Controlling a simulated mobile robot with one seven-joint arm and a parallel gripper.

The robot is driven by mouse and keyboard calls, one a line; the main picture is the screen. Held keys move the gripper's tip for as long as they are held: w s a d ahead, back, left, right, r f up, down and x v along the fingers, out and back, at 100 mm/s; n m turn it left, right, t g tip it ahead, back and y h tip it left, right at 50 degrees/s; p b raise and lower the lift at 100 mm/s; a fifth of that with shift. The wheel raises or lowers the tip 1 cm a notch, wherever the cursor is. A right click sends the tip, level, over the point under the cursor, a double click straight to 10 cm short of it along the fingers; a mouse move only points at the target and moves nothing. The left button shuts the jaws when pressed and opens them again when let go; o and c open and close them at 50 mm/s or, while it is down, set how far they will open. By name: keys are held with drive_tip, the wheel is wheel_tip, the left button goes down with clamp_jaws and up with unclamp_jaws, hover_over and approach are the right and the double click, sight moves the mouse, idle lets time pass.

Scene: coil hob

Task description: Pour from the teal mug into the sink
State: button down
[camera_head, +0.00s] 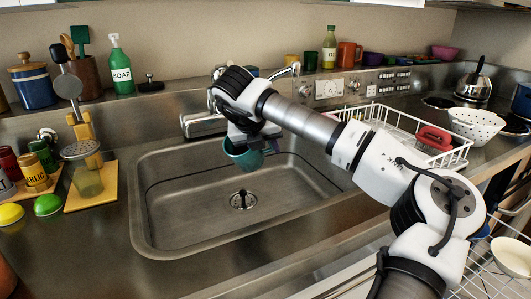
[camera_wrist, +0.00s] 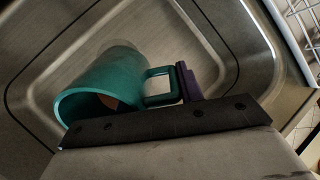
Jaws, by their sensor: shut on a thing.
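The teal mug (camera_head: 240,155) hangs from my gripper (camera_head: 246,136) above the sink (camera_head: 180,215) in the head view. In the wrist view the teal mug (camera_wrist: 110,85) lies tilted on its side, with its open mouth toward the lower left. Something brownish shows inside the mouth; I cannot tell what it is. My gripper (camera_wrist: 185,85) is shut at the mug's handle, with a purple finger beside it. The sink's basin (camera_wrist: 215,25) is behind the mug. The drain (camera_head: 243,200) lies below and is uncovered. No stream of liquid shows.
A white dish rack (camera_head: 410,135) with a red item stands right of the sink. The faucet (camera_head: 285,70) rises behind my gripper. The basin is empty.

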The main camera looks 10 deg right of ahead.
drive_tip(key=shift+s+a+r+t+h+b, duration=0.15)
drive_tip(key=shift+s+a+t+h+b, duration=0.35)
drive_tip(key=shift+t+h+b, duration=0.75)
drive_tip(key=shift+s+a+r+t+h+b, duration=0.1)
drive_tip(key=shift+s+a+t+h+b, duration=0.45)
drive_tip(key=shift+b, duration=1.4)
drive_tip(key=shift+d+r+t+y, duration=0.15)
drive_tip(key=shift+d+t+y, duration=0.05)
drive_tip(key=shift+t+y, duration=0.1)
drive_tip(key=shift+b, duration=0.55)
drive_tip(key=shift+s+a+r+t+h+b, duration=0.2)
drive_tip(key=shift+r+t+h+b, duration=0.35)
drive_tip(key=shift+b, duration=1.9)
drive_tip(key=shift+s+t+b, duration=0.15)
drive_tip(key=shift+t+b, duration=0.2)
drive_tip(key=shift+b, duration=0.95)
drive_tip(key=shift+s+a+r+t+h+b, duration=0.15)
drive_tip(key=shift+r+t+h+b, duration=0.2)
drive_tip(key=shift+b, duration=0.5)
drive_tip(key=shift+s+a+r+t+h+b, duration=0.3)
drive_tip(key=shift+t+h+b, duration=0.35)
drive_tip(key=shift+b, duration=1.4)
drive_tip(key=shift+s+a+r+t+h+b, duration=0.2)
drive_tip(key=shift+s+r+t+h+b, duration=0.35)
drive_tip(key=shift+b, duration=1.5)
drive_tip(key=shift+w+f+t, duration=0.15)
drive_tip(key=shift+f+t, duration=0.05)
drive_tip(key=shift+t, duration=0.05)
